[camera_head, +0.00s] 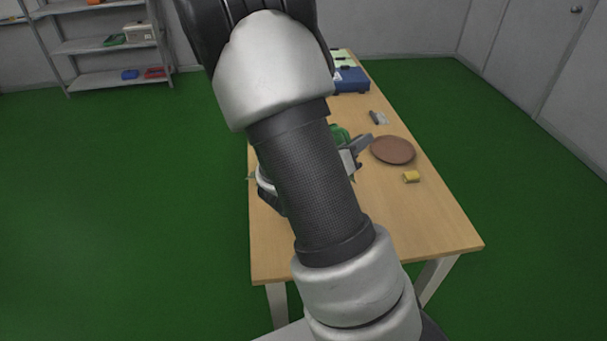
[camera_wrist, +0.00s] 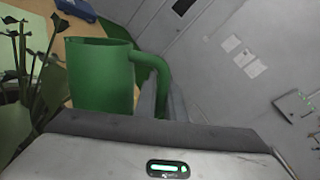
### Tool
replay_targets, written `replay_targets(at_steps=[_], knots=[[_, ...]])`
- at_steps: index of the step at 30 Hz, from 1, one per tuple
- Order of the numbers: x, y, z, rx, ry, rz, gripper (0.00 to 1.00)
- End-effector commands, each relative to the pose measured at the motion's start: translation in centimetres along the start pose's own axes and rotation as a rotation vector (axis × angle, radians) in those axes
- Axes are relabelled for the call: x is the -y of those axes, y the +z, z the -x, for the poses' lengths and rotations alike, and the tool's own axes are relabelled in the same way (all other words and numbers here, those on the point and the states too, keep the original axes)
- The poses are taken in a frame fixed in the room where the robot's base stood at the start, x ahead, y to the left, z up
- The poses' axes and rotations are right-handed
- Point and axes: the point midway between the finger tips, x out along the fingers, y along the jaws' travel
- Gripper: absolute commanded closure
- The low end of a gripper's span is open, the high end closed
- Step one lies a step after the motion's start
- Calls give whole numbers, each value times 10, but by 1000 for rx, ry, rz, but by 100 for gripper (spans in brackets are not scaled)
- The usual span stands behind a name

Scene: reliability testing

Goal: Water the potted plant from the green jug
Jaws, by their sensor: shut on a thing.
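The green jug (camera_wrist: 100,78) stands large in the wrist view, with its handle (camera_wrist: 158,62) on the right. My gripper (camera_wrist: 163,95) is shut on that handle. In the head view only a small green part of the jug (camera_head: 340,132) shows past my arm, above the table. The plant's dark green leaves (camera_wrist: 28,85) are at the left of the wrist view, close beside the jug. Its pot is hidden. The room looks slanted in the wrist view while the jug looks straight, so the jug seems tilted. I see no water.
On the wooden table (camera_head: 420,215) are a brown round plate (camera_head: 393,150), a yellow block (camera_head: 411,177), a small dark and clear item (camera_head: 379,118) and a blue case (camera_head: 351,81). The table's front right is clear. A grey shelf (camera_head: 105,45) stands at the back left.

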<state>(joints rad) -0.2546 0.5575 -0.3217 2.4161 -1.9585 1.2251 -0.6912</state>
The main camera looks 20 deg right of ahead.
Motion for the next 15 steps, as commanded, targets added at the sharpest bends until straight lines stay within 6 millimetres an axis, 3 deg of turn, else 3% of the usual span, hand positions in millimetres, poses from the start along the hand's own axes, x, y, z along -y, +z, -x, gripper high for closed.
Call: replay_targets(at_steps=[5, 15], knots=[[-1, -6, 0, 5, -1, -22, 100], [-6, -38, -2, 31, -1, -153, 100]])
